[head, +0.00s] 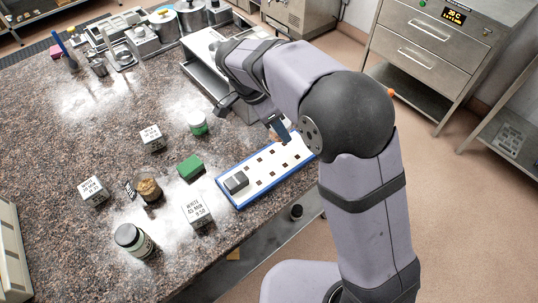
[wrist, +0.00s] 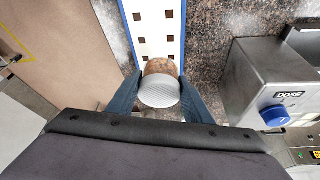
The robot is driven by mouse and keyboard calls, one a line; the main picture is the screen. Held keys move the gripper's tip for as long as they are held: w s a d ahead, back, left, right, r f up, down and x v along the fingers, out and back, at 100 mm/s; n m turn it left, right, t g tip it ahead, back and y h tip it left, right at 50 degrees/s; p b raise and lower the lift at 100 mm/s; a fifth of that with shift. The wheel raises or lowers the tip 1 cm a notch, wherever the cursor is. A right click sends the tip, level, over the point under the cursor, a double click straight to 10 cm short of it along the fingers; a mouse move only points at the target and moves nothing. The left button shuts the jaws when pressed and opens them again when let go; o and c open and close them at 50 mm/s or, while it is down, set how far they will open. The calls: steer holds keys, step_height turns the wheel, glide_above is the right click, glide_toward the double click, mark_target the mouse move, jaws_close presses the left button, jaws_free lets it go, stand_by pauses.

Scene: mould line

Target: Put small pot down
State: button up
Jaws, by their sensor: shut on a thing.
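The small pot (wrist: 160,88) shows in the wrist view with a pale ribbed top and brown below it. My gripper (wrist: 159,92) is shut on it, one dark blue finger on each side. The pot is over or beside the near end of a white board with square holes and a blue rim (wrist: 178,45); I cannot tell whether it touches anything below. In the head view my gripper (head: 277,130) is by the far end of that board (head: 262,183), and the pot is mostly hidden.
A dark grey block (head: 236,182) sits on the board's near end. Left of the board are a green block (head: 190,167), white printed cubes (head: 197,211), a brown jar (head: 148,188) and a green-and-white jar (head: 198,123). A metal dosing unit (wrist: 270,75) stands right in the wrist view.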

steer(key=s+r+m+g, duration=0.2)
steer(key=s+m, duration=0.3)
steer(key=s, duration=0.2)
steer(key=p, duration=0.4)
glide_above(280, 173)
steer(key=a, duration=0.2)
steer(key=shift+h, duration=0.3)
steer(key=shift+d+f, duration=0.2)
steer(key=shift+f, duration=4.95)
steer(key=shift+f, duration=0.15)
steer(key=o, duration=1.1)
steer(key=b+v, duration=0.4)
steer(key=v, duration=0.8)
